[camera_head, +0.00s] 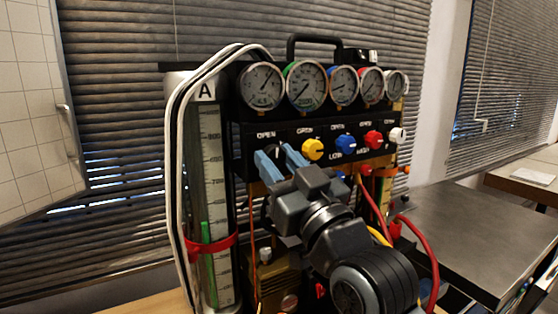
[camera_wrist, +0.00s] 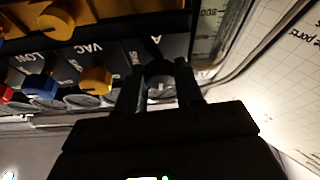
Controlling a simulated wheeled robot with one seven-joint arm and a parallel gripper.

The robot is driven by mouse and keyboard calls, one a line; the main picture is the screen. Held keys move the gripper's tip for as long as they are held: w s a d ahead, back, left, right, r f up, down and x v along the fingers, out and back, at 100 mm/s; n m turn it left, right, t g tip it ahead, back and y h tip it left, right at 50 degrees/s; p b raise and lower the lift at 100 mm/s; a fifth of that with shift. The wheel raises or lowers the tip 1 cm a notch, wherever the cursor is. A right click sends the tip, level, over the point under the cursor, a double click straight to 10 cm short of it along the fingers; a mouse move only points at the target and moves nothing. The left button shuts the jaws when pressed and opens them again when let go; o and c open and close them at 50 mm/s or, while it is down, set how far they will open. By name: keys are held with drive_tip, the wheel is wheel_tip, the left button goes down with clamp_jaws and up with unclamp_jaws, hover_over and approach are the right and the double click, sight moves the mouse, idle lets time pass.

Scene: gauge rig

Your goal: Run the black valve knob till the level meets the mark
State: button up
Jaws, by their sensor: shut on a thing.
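The black valve knob (camera_head: 275,150) is at the left end of the knob row on the gauge rig, below the word OPEN. My gripper (camera_head: 278,157) has its blue fingers on either side of the knob and is shut on it. In the wrist view, the dark knob (camera_wrist: 160,80) sits between the two fingers, mostly in shadow. The clear level tube (camera_head: 212,150), under the letter A, stands at the rig's left side. A green column (camera_head: 206,265) rises in it. A red band (camera_head: 212,246) crosses the tube, and the green top shows a little above it.
Yellow (camera_head: 313,149), blue (camera_head: 346,145), red (camera_head: 374,139) and white (camera_head: 398,135) knobs stand to the right, the yellow one close to my fingers. Dial gauges (camera_head: 306,87) sit above. White hoses (camera_head: 180,150) run down the left side; a red hose (camera_head: 428,255) loops at right.

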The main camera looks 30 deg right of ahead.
drive_tip(key=m+h, duration=0.1)
drive_tip(key=m, duration=0.1)
drive_tip(key=shift+a+m, duration=0.15)
drive_tip(key=shift+m, duration=0.25)
drive_tip(key=shift+f+m+h+b, duration=0.15)
drive_tip(key=shift+m+h+b, duration=0.25)
drive_tip(key=shift+m+h, duration=0.65)
drive_tip(key=m+h+b, duration=0.1)
drive_tip(key=m+b, duration=0.2)
drive_tip(key=m, duration=0.1)
drive_tip(key=m+g+h+b, duration=0.1)
drive_tip(key=m+h+b, duration=0.1)
drive_tip(key=m+b, duration=0.1)
drive_tip(key=shift+a+m, duration=0.2)
drive_tip(key=shift+m, duration=0.25)
drive_tip(key=m+b, duration=0.1)
drive_tip(key=m, duration=0.1)
drive_tip(key=m+g+h, duration=0.1)
drive_tip(key=m+g+b, duration=0.1)
drive_tip(key=m, duration=0.1)
drive_tip(key=shift+r+m+h+b, duration=0.25)
drive_tip(key=shift+m+h+b, duration=0.05)
drive_tip(key=shift+h+b, duration=0.05)
drive_tip(key=shift+r+m+g+b, duration=0.15)
drive_tip(key=shift+m+g+b, duration=0.7)
drive_tip(key=shift+m, duration=1.15)
drive_tip(key=shift+g, duration=0.25)
